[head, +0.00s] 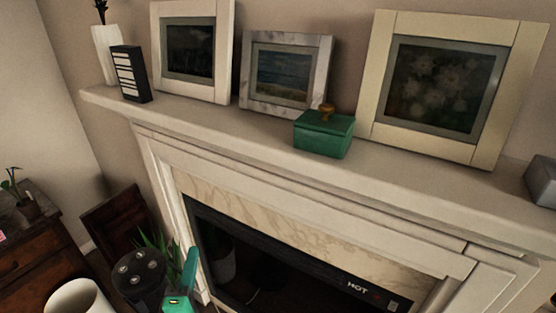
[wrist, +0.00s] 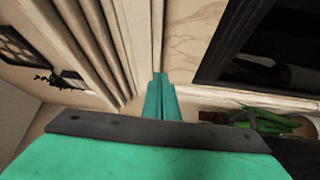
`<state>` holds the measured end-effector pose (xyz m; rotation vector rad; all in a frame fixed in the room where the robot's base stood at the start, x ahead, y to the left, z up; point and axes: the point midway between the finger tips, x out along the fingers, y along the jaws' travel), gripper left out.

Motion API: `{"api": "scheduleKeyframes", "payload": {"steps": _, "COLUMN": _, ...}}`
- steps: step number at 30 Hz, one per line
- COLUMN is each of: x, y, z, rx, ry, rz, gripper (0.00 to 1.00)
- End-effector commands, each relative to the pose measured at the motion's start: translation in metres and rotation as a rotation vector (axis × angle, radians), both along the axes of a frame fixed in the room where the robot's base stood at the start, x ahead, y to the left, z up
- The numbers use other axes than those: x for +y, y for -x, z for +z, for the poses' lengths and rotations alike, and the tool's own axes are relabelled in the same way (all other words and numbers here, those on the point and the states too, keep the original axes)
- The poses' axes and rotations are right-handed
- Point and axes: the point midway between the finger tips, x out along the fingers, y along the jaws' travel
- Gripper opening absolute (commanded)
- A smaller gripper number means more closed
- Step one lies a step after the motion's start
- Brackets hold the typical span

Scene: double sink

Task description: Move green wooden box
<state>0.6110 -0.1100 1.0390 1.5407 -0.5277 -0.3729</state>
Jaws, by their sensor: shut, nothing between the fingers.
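The green wooden box (head: 323,134) sits on the white mantel shelf (head: 230,120), in front of the gap between the middle and right picture frames. A small brown knob-like thing shows at its top. My gripper (head: 192,262) is low in the head view, in front of the fireplace and well below and left of the box. In the wrist view my gripper's teal fingers (wrist: 160,95) are together with nothing between them. The box does not show in the wrist view.
Picture frames stand along the mantel, the left (head: 190,50), middle (head: 283,72) and right (head: 447,82). A black-and-white block (head: 130,74) and white vase (head: 105,52) stand at the left end. A grey object (head: 542,181) is at the right end. A green plant (head: 160,250) is near my arm.

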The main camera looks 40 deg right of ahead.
Motion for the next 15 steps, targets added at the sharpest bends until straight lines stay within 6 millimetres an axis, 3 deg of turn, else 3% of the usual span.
{"api": "scheduleKeyframes", "payload": {"steps": 1, "x": -0.006, "y": -0.008, "z": 0.024, "rx": -0.012, "ry": 0.028, "rz": -0.046, "gripper": 0.00}}
{"api": "scheduleKeyframes", "payload": {"steps": 7, "x": -0.031, "y": -0.019, "z": 0.105, "rx": -0.014, "ry": 0.113, "rz": -0.250, "gripper": 0.00}}
{"api": "scheduleKeyframes", "payload": {"steps": 15, "x": -0.059, "y": 0.000, "z": 0.212, "rx": 0.005, "ry": 0.125, "rz": -0.536, "gripper": 0.00}}
